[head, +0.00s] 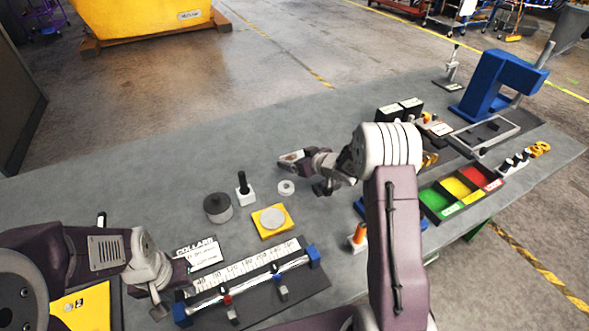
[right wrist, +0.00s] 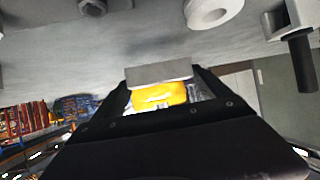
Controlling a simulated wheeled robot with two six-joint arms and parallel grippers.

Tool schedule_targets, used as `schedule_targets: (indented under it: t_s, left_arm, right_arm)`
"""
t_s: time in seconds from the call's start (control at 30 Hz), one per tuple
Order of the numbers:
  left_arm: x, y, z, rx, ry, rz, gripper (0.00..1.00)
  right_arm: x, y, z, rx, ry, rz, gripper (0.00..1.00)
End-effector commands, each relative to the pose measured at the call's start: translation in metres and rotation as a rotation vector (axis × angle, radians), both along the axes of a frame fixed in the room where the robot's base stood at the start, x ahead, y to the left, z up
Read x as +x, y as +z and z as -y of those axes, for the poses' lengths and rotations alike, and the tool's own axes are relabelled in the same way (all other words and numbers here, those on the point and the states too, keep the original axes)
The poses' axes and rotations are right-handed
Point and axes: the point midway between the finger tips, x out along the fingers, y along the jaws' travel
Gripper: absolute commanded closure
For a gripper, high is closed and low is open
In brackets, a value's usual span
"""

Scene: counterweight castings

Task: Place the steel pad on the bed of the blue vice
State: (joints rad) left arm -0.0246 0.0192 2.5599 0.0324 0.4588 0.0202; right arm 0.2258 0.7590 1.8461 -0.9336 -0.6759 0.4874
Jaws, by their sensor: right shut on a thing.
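My right gripper (right wrist: 162,85) is shut on the steel pad (right wrist: 158,73), a flat grey slab across its fingertips in the right wrist view. In the head view my right gripper (head: 292,161) is above the middle of the bench, left of my forearm. The blue vice (head: 490,82), a tall blue C-shaped frame with a slanted grey rod, stands at the back right, well apart from the gripper. Its bed is hard to make out. My left gripper (head: 168,290) appears open and empty at the lower left, beside the ruler stand.
A round grey casting (head: 217,208), a black-handled white block (head: 244,190), a pale ring (head: 286,187) and a yellow plate (head: 283,210) with a disc lie mid-bench. A ruler stand (head: 245,280) is in front. A green-yellow-red tray (head: 437,201) is right of my arm, which hides some bench.

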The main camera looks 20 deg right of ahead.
Motion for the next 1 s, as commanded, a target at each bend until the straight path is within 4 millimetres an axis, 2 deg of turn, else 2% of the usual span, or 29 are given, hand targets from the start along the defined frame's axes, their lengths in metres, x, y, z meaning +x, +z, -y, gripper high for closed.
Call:
schedule_targets:
  t_s: [0.13,0.33,0.77,0.8,0.83,1.0]
  left_arm:
    - [0.0,-0.001,0.0,0.0,0.0,0.0,0.64]
    - [0.0,-0.004,0.0,0.0,0.0,0.0,0.64]
    - [0.0,-0.008,0.0,0.0,0.0,0.0,0.64]
    - [0.0,-0.007,0.0,0.0,0.0,0.0,0.64]
    - [0.0,-0.007,0.0,0.0,0.0,0.0,0.64]
    - [0.0,-0.006,0.0,0.0,0.0,0.0,0.64]
  right_arm:
    - [0.002,-0.003,-0.001,0.001,-0.001,0.003,0.86]
    - [0.001,-0.036,-0.001,0.001,-0.001,0.003,0.86]
    - [0.002,-0.043,0.0,0.001,0.0,0.005,0.86]
    - [0.001,-0.044,0.0,0.0,-0.001,0.001,0.05]
    - [0.001,-0.043,0.0,0.0,-0.001,0.001,0.0]
    - [0.001,-0.043,0.0,0.0,-0.001,0.001,0.0]
